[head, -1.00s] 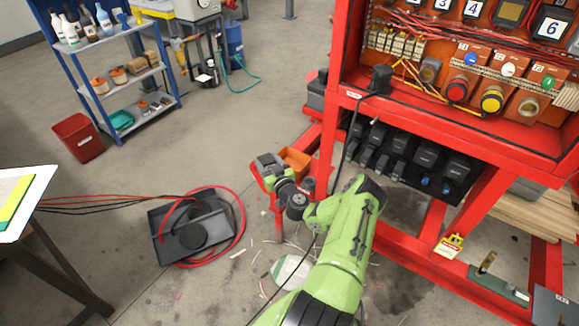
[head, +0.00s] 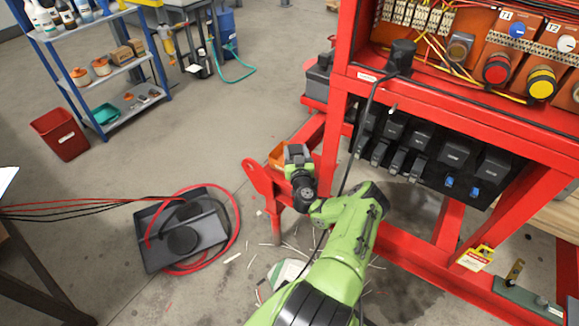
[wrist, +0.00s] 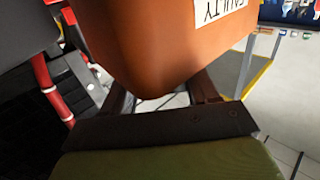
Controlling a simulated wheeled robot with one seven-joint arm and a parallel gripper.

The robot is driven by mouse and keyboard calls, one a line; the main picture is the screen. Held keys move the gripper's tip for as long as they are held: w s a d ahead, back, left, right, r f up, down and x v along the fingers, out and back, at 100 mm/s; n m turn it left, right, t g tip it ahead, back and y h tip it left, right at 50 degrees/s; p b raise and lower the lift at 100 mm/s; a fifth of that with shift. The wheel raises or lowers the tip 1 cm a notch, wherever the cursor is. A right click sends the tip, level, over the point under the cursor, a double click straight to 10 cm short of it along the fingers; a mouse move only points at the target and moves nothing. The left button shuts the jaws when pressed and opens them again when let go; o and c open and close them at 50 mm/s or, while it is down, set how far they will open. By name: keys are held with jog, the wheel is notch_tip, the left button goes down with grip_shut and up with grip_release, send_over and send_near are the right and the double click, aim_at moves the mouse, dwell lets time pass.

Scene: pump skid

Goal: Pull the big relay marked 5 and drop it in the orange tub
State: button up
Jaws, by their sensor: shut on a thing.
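The orange tub (head: 276,154) stands low by the red frame's left leg, partly behind my gripper (head: 298,156). Its wall, with an upside-down FAULTY label, fills the top middle of the wrist view (wrist: 160,40). My gripper's two fingers (wrist: 165,95) run behind that wall, spread apart, and their tips are hidden. I take it to be shut on the big relay marked 5, but neither that relay nor its number shows. The numbered relays are out of the head view now.
The red skid frame (head: 440,120) rises close on the right, with black devices beneath its panel. A black cable (head: 350,170) hangs near my arm. A black tray (head: 185,235) with red hose lies on the floor at left.

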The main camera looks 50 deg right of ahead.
jog(key=o, duration=1.2)
jog(key=shift+c, duration=0.2)
notch_tip(320, 180, up, 10)
jog(key=p, duration=0.4)
